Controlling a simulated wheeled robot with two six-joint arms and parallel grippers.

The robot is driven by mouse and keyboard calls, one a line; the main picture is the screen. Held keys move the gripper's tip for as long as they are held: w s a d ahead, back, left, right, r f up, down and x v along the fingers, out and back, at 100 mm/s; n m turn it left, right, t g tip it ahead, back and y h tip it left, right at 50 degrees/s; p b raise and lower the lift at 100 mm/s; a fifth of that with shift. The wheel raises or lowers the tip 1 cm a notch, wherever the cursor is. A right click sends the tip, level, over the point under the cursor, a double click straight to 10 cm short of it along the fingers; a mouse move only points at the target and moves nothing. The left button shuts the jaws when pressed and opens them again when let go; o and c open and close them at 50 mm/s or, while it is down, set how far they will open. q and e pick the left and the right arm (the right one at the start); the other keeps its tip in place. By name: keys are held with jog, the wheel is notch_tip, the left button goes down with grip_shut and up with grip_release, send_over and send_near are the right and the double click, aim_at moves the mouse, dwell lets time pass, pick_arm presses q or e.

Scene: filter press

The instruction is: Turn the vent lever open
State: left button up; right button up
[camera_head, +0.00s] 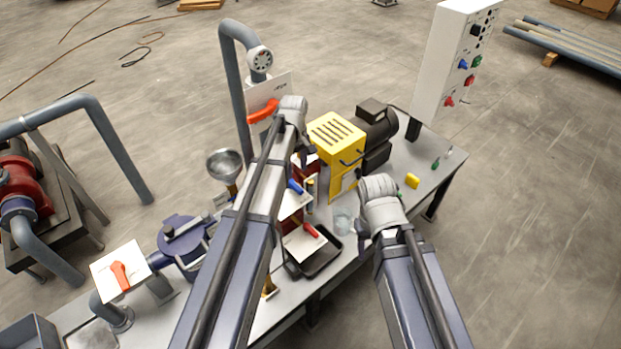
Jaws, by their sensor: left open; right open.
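Another orange lever (120,275) sits on a white plate at the lower left. A blue-handled lever (295,187) and a red-handled lever (311,230) show near the bench middle. I cannot tell which is the vent lever. My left gripper (305,157) is open, just right of the upper orange lever and left of the yellow machine; its fingers are small and partly hidden. My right gripper (363,230) is open above the bench near a clear glass.
The yellow machine (337,140) with a dark motor stands at the back of the bench. A white control panel (453,60) rises at the right.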

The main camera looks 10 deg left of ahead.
aim_at(297, 187)
pick_arm(q)
jog(key=shift+f, duration=0.1)
notch_tip(297, 187, down, 8)
jog(key=b, duration=0.8)
grip_shut()
dwell(0.4)
